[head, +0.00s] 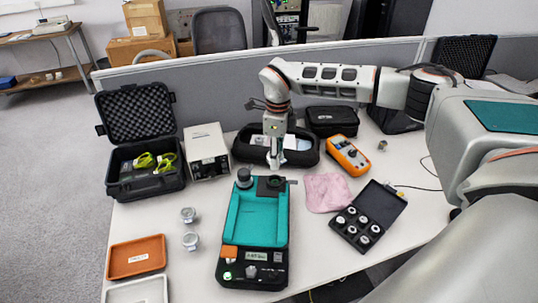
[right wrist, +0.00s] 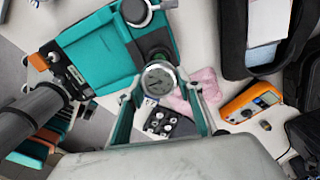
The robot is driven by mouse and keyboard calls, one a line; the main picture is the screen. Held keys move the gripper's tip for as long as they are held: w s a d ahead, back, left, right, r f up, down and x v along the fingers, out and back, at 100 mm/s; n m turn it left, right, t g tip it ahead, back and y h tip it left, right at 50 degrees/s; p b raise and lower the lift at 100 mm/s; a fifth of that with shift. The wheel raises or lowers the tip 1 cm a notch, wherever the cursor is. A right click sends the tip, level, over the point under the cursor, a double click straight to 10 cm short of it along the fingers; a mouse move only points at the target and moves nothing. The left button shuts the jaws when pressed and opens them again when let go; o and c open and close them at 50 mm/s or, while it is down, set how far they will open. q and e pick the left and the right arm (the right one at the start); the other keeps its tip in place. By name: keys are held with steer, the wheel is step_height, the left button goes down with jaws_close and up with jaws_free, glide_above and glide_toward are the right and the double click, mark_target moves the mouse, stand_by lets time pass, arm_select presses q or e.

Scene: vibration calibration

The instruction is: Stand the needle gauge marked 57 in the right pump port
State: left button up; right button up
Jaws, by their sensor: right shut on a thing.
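The teal pump (head: 257,222) stands on the white table, with its two ports at the far end. A round, dark-topped fitting (head: 244,178) is at the left port. The dark right port (head: 277,182) is below my right gripper (head: 275,164). In the right wrist view my right gripper (right wrist: 160,88) is shut on a round needle gauge (right wrist: 158,80), its pale dial facing the camera. Its number is too small to read. The right port (right wrist: 159,54) shows just beyond the gauge; I cannot tell whether they touch. My left gripper is not in view.
Two loose gauges (head: 188,214) (head: 191,240) stand left of the pump. An orange tray (head: 136,257) and a white tray (head: 138,291) are at front left. A pink cloth (head: 327,192), an orange meter (head: 348,155) and a black case (head: 384,193) of round pieces are at right.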

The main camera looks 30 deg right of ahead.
steer(key=shift+f, duration=3.1)
steer(key=shift+f+b, duration=0.15)
steer(key=shift+b, duration=0.15)
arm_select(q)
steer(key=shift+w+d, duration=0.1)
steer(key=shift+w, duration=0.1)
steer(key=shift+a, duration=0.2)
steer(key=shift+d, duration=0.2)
arm_select(e)
steer(key=shift+f, duration=0.3)
